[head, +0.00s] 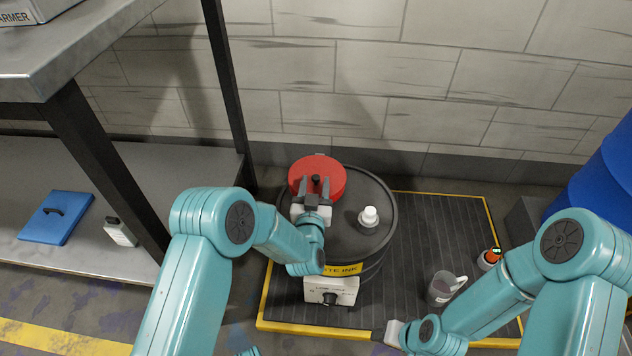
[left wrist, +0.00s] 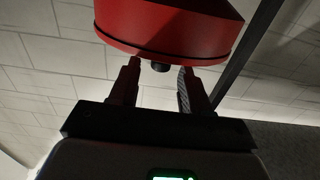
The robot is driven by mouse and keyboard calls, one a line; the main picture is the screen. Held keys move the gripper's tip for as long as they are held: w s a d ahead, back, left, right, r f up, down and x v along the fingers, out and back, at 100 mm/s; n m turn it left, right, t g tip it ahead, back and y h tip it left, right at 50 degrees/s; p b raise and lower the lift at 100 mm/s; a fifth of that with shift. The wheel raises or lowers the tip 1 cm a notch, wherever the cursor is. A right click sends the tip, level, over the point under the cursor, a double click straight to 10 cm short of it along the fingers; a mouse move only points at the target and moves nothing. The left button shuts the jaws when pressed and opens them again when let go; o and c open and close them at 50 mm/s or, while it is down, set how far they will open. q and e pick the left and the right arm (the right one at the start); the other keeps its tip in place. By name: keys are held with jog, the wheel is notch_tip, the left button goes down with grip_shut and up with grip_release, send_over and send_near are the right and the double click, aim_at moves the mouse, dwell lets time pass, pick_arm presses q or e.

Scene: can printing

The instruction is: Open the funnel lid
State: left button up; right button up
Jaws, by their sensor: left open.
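The red funnel lid (head: 325,168) sits at the back left on top of a dark drum (head: 376,195) and looks closed. A small black knob (head: 316,180) is at its front edge. My left gripper (head: 316,187) is open at the front of the lid, one finger on each side of the knob. In the left wrist view the lid (left wrist: 170,28) is above the open fingers, with the knob (left wrist: 160,67) between their tips. I cannot tell whether they touch it. My right gripper (head: 382,335) is low at the front, its fingers unclear.
A white cap (head: 369,216) stands on the drum's top. A grey jug (head: 441,288) and a small orange-and-white device (head: 489,258) are on the yellow-edged mat (head: 418,215) to the right. A metal workbench (head: 105,40) is at left, a blue barrel (head: 600,180) at right.

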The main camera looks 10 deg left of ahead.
aim_at(316, 176)
pick_arm(q)
jog(key=shift+w+b, duration=0.35)
jog(key=shift+w, duration=1.25)
pick_arm(e)
jog(key=shift+w+d+f, duration=0.1)
jog(key=shift+w+f, duration=0.35)
jog(key=shift+f, duration=0.1)
